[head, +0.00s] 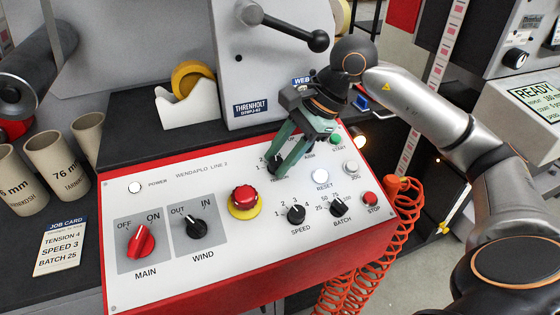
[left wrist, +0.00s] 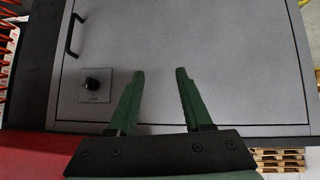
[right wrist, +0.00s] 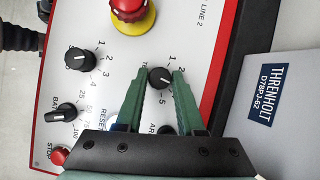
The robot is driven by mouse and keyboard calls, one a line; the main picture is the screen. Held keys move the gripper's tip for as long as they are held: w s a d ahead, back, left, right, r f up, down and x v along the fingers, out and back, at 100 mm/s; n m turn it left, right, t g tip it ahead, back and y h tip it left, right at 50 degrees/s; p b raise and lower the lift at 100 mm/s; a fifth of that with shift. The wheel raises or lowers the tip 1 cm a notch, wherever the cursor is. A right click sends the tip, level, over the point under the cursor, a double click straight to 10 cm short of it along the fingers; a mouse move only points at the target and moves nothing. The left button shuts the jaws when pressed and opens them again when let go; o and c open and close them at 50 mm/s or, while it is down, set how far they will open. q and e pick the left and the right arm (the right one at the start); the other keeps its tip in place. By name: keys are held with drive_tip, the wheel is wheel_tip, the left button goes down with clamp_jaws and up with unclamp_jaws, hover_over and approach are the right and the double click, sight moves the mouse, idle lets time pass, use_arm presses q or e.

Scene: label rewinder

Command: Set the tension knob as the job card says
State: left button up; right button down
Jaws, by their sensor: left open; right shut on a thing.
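The job card (head: 62,245) lies left of the red-framed control panel (head: 115,205) in the head view and reads TENSION 4, SPEED 3, BATCH 25. My right gripper (head: 281,170) reaches down to the panel's upper middle. It is shut on the black tension knob (right wrist: 160,77), which sits between its green fingertips in the right wrist view. Scale numbers 1, 2 and 5 show around that knob; fingers hide the rest, and I cannot tell its setting. My left gripper (left wrist: 150,80) is open and empty before a grey cabinet front, out of the head view.
The speed knob (head: 296,214), batch knob (head: 338,206) and red stop button (head: 371,198) are close by on the panel. The red emergency button (head: 244,197) is left of them. A black-knobbed lever (head: 318,41) juts out above. An orange coiled cable (head: 395,225) hangs at right.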

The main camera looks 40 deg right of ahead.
drive_tip(key=shift+f+m+t+b, duration=0.15)
drive_tip(key=shift+m+t+b, duration=0.3)
drive_tip(key=shift+m, duration=0.25)
drive_tip(key=shift+s+m+t+b, duration=0.1)
drive_tip(key=shift+m+t+b, duration=0.15)
drive_tip(key=shift+m+b, duration=0.3)
drive_tip(key=shift+m+t+h+b, duration=0.35)
drive_tip(key=shift+m+b, duration=0.2)
drive_tip(key=shift+m, duration=0.4)
use_arm(q)
drive_tip(key=w+r+m+t+h, duration=0.1)
drive_tip(key=w+r+t, duration=0.5)
drive_tip(key=r, duration=0.6)
drive_tip(key=shift+w+a+r+t, duration=0.15)
drive_tip(key=shift+w+a+t, duration=0.2)
drive_tip(key=shift+w, duration=0.3)
use_arm(e)
drive_tip(key=c, duration=0.5)
unclamp_jaws()
